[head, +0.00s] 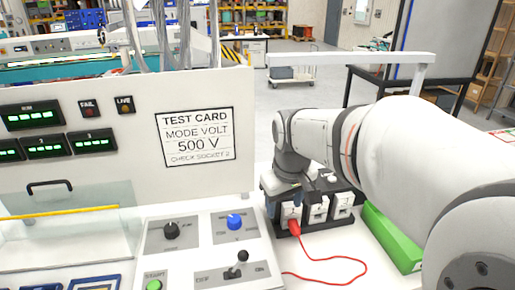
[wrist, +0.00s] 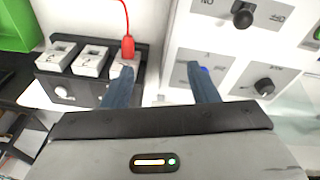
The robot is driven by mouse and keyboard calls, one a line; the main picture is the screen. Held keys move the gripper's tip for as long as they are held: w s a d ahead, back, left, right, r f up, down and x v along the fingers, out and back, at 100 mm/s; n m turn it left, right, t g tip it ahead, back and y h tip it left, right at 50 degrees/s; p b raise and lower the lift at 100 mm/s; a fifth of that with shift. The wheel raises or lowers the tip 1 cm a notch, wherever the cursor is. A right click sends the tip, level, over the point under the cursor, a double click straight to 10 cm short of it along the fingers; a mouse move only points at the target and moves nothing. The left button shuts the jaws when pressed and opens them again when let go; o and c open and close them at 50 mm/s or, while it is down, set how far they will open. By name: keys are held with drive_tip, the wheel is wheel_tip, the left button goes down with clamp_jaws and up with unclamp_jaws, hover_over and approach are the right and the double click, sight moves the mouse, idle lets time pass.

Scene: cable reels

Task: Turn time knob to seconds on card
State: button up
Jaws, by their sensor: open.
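The test card (head: 198,137) on the upright panel reads MODE VOLT, 500 V and CHECK SOCKET 2; I see no seconds on it. A black knob (head: 171,230) and a blue knob (head: 235,221) sit on the sloped control plate; their labels are too small to tell which is time. In the wrist view the black knob (wrist: 264,86) is right of my fingers. My gripper (wrist: 160,72) is open and empty, above the gap between plate and socket block. In the head view its fingers are hidden.
A black lever switch (head: 242,256) and green start button (head: 154,285) are on the same plate. A red plug (head: 294,228) with a loose red cable stands at the left socket of the block (head: 318,220). A green bin (head: 392,238) lies right.

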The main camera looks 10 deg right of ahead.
drive_tip(key=w+d+f+n+p, duration=0.1)
drive_tip(key=w+d+n, duration=0.1)
drive_tip(key=w, duration=0.5)
drive_tip(key=w+d+n+g, duration=0.1)
drive_tip(key=w+d+n, duration=0.1)
drive_tip(key=w+d, duration=0.2)
drive_tip(key=w+d+f+n+g+p, duration=0.1)
drive_tip(key=w+d, duration=0.3)
drive_tip(key=w, duration=0.6)
drive_tip(key=shift+w+f+n+p, duration=0.1)
drive_tip(key=shift+f+n+p, duration=0.2)
drive_tip(key=shift+n, duration=0.1)
drive_tip(key=shift+w+d+f, duration=0.1)
drive_tip(key=shift+w+f, duration=0.05)
drive_tip(key=shift+f, duration=0.15)
wheel_tip(320, 180, down, 7)
drive_tip(key=shift+d+f+p, duration=0.1)
drive_tip(key=shift+f+p, duration=0.1)
drive_tip(key=shift+p, duration=0.4)
drive_tip(key=shift+c, duration=0.4)
drive_tip(key=c, duration=0.9)
